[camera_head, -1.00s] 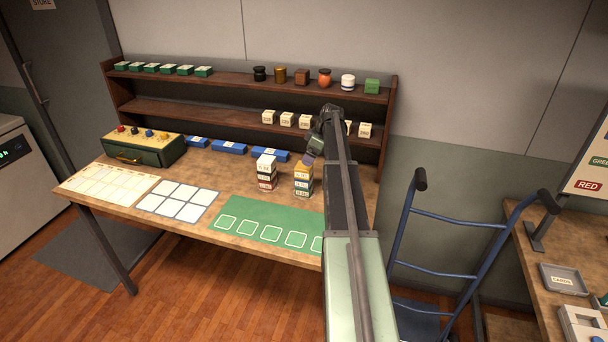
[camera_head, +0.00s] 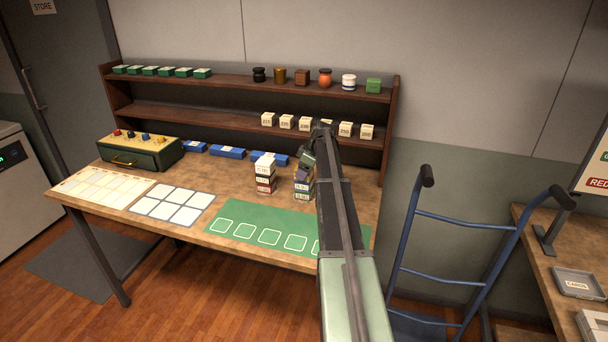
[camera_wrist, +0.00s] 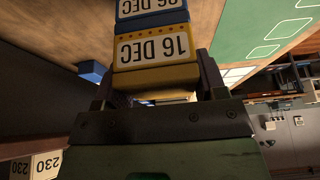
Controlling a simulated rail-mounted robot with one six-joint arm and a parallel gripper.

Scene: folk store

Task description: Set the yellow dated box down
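The yellow box stands second in the wrist view, marked "16 DEC" (camera_wrist: 155,48), with a blue dated box (camera_wrist: 150,6) directly against it. It sits at the top of the right stack (camera_head: 302,188) on the table, where my gripper hides most of it in the head view. My gripper (camera_head: 303,172) is low over that stack. In the wrist view the fingers of my gripper (camera_wrist: 156,82) lie on both sides of the yellow box, very close to its sides. Whether they press on it cannot be told.
A second stack (camera_head: 265,176) of dated boxes stands close to the left. A green mat (camera_head: 235,238) with outlined squares lies in front, partly hidden by my arm. Cream boxes (camera_head: 287,122) line the lower shelf behind. A blue hand truck (camera_head: 455,220) stands right of the table.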

